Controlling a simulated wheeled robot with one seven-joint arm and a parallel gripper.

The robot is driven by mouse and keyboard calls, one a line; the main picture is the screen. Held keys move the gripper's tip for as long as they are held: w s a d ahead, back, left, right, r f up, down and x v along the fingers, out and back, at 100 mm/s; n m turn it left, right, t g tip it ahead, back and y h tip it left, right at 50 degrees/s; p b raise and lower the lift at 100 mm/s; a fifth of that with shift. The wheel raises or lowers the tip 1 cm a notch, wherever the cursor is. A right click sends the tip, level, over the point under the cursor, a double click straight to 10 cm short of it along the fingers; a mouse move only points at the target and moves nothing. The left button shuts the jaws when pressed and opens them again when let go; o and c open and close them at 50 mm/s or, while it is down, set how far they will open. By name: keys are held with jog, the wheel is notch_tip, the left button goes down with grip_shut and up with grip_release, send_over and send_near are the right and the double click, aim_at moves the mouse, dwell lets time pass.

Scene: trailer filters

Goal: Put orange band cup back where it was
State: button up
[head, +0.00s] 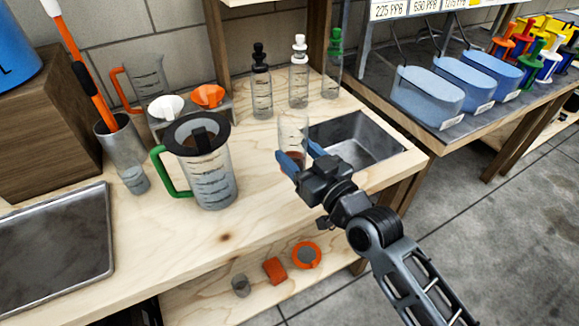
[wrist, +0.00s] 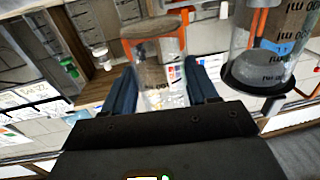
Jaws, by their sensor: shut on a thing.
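The orange band cup (head: 293,129) is a clear cup, held near the left edge of the sink. In the wrist view it (wrist: 158,62) stands between the two blue fingers, with the orange band around its end at the top of the picture. My gripper (head: 299,160) is shut on it; it also shows in the wrist view (wrist: 164,92). The cup looks about upright in the head view. The fingers hide part of its lower half, and I cannot tell whether it touches the counter.
A green-handled pitcher (head: 211,174) stands left of my gripper. Bottles with black (head: 261,91), white (head: 299,85) and green (head: 333,76) caps stand behind. The sink (head: 365,135) is to the right. Bare counter (head: 245,215) lies in front.

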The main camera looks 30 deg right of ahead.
jog(key=shift+w+a+f, duration=0.4)
jog(key=shift+a+f, duration=0.1)
jog(key=shift+a, duration=0.2)
jog(key=shift+a+f, duration=0.1)
jog(key=shift+f, duration=2)
jog(key=shift+f, duration=0.1)
jog(key=o, duration=1.2)
jog(key=shift+r, duration=0.2)
jog(key=s, duration=0.4)
jog(key=s+d, duration=0.1)
jog(key=s, duration=0.7)
jog(key=shift+d, duration=0.2)
